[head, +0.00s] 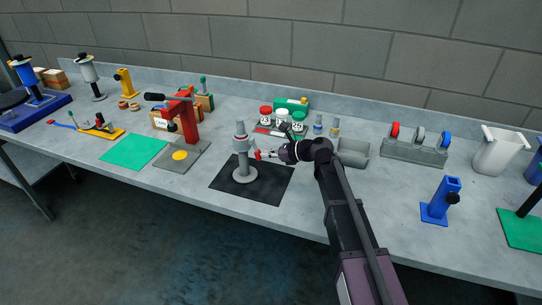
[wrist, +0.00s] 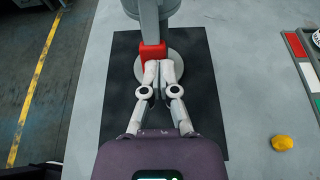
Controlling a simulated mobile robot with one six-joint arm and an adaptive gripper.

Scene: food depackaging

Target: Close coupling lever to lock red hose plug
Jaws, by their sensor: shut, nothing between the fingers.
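The grey coupling stand (head: 241,140) is upright on a black mat (head: 270,187), on a round grey base (head: 245,175). In the wrist view the grey post (wrist: 149,22) rises at the top of the picture. A red block-like part (wrist: 153,51) is on its near side; I cannot tell whether it is the hose plug or the lever. My gripper (wrist: 163,67) is shut and empty, its fingertips together right at the red part. Whether they touch it is unclear. In the head view my gripper (head: 272,154) reaches the stand from the right. No separate lever can be made out.
A red press (head: 187,115) on a grey plate stands to the left, beside a green mat (head: 134,151). A yellow lump (wrist: 282,143) lies right of the mat.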

